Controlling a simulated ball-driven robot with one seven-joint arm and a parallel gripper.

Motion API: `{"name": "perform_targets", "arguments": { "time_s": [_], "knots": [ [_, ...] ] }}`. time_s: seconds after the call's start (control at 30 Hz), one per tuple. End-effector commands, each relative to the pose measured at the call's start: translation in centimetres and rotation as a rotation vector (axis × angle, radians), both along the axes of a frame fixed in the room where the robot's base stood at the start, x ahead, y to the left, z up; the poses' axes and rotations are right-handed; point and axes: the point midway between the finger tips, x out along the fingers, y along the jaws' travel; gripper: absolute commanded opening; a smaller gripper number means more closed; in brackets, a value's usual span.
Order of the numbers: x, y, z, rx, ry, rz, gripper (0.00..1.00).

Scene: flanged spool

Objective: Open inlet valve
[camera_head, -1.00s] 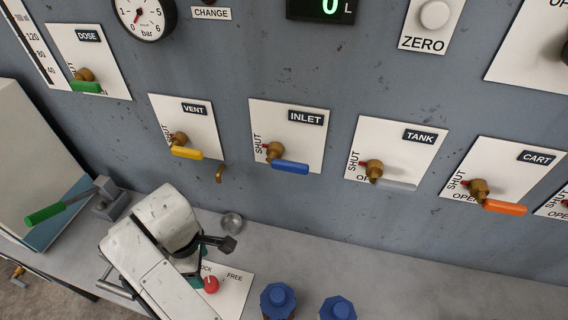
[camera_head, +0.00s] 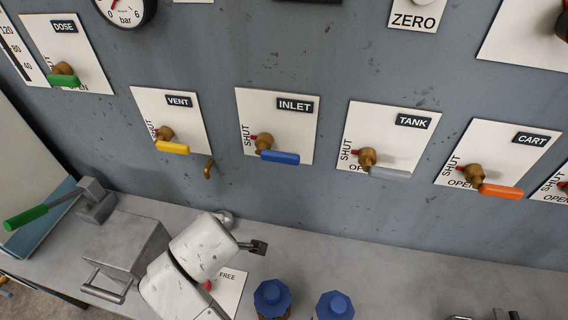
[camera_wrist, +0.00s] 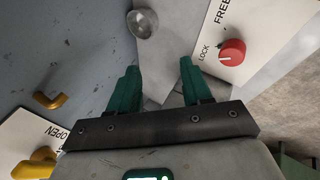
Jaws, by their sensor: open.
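The inlet valve is on a white plate (camera_head: 300,104) labelled INLET on the grey wall panel. Its blue handle (camera_head: 280,157) points right and slightly down from a brass body (camera_head: 263,142). A red pointer on the body's left side is by the word SHUT. My gripper's green fingers (camera_wrist: 162,75) are apart and empty in the wrist view. In the head view my arm hides the fingers; its end is below the inlet plate, over the bench and clear of the blue handle. The inlet valve is not seen in the wrist view.
The yellow vent handle (camera_head: 172,147) and a brass spout (camera_head: 208,169) are left of the inlet; the grey tank handle (camera_head: 389,173) is right. A red LOCK/FREE knob (camera_wrist: 232,52) and metal cup (camera_wrist: 143,22) are near my fingers. Blue-topped knobs (camera_head: 272,298) stand at the front.

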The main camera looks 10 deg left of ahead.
Motion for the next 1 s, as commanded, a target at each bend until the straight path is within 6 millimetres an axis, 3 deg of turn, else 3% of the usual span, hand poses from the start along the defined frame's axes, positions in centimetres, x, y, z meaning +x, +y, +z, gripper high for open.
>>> {"name": "perform_targets", "arguments": {
  "time_s": [0.07, 0.2, 0.3, 0.43, 0.53, 0.67, 1.0],
  "knots": [
    [1.4, -3.2, 1.2, 0.078, -0.192, -0.022, 0.49],
    [2.2, -9.3, 6.9, 0.158, -0.541, -0.049, 0.49],
    [1.4, -13.2, 11.0, 0.174, -0.751, -0.059, 0.49],
    [0.0, -16.7, 15.1, 0.169, -0.935, -0.064, 0.49],
    [-0.7, -17.8, 16.7, 0.164, -1.003, -0.063, 0.49],
    [-0.2, -17.8, 17.3, 0.162, -1.023, -0.063, 0.49],
    [5.3, -16.0, 17.3, 0.162, -1.019, -0.063, 0.49]
  ]
}}
